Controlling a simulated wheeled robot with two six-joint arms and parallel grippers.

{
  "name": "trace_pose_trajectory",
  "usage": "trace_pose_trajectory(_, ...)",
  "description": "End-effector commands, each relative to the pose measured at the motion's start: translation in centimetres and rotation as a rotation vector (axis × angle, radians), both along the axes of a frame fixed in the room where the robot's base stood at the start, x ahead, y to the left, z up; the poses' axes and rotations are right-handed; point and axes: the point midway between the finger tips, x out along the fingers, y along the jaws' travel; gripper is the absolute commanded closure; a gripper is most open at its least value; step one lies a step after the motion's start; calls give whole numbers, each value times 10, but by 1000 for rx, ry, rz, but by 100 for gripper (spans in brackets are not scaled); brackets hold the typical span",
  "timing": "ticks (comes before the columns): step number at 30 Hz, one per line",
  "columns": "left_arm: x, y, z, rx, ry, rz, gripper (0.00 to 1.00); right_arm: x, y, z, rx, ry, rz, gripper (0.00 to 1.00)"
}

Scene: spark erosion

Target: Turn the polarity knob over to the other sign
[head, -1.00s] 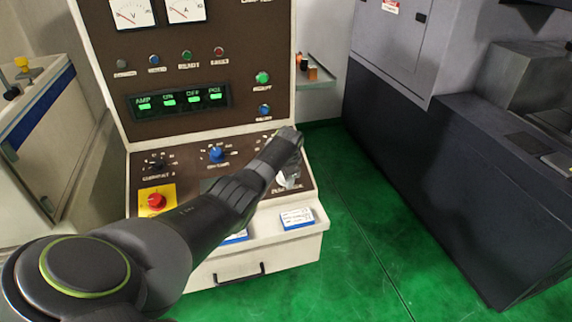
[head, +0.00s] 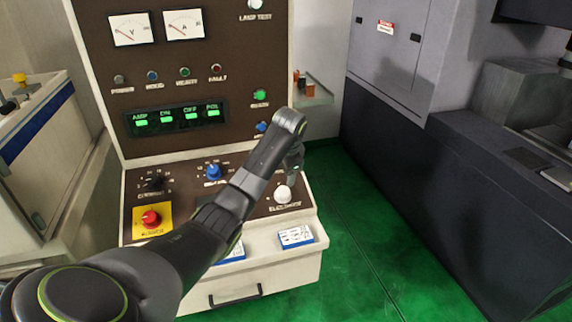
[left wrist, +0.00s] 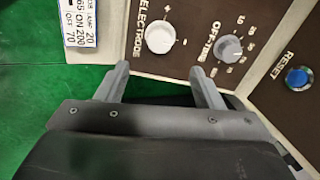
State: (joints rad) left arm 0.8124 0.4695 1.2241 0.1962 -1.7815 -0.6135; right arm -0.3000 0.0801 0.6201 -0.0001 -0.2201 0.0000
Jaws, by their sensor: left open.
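The white knob labelled ELECTRODE (head: 283,194) is on the right of the sloped brown panel, and no other sign knob is in view. In the left wrist view the white knob (left wrist: 159,37) has small white marks beside it; which way it points I cannot tell. My left gripper (head: 293,177) is just above and behind the knob in the head view. In the left wrist view its two fingers (left wrist: 160,82) are spread apart and empty, with the knob beyond their tips, not between them. My right gripper is not in view.
A grey OFF-TIME knob (left wrist: 229,47) sits close beside the white knob, and a blue RESET button (left wrist: 299,78) is farther right. A blue knob (head: 213,172), a black knob (head: 154,184) and a red button (head: 151,217) are on the panel. Green floor (head: 350,245) is clear.

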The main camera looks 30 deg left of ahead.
Motion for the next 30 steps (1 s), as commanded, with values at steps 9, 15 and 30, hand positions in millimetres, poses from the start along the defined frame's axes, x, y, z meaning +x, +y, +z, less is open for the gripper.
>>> trace_pose_trajectory(9,-10,-10,37,0,-2,-2,39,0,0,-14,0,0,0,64)
trace_pose_trajectory(15,-11,-10,41,0,0,0,39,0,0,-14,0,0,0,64)
trace_pose_trajectory(30,-16,-12,30,-1,1,2,39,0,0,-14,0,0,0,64)
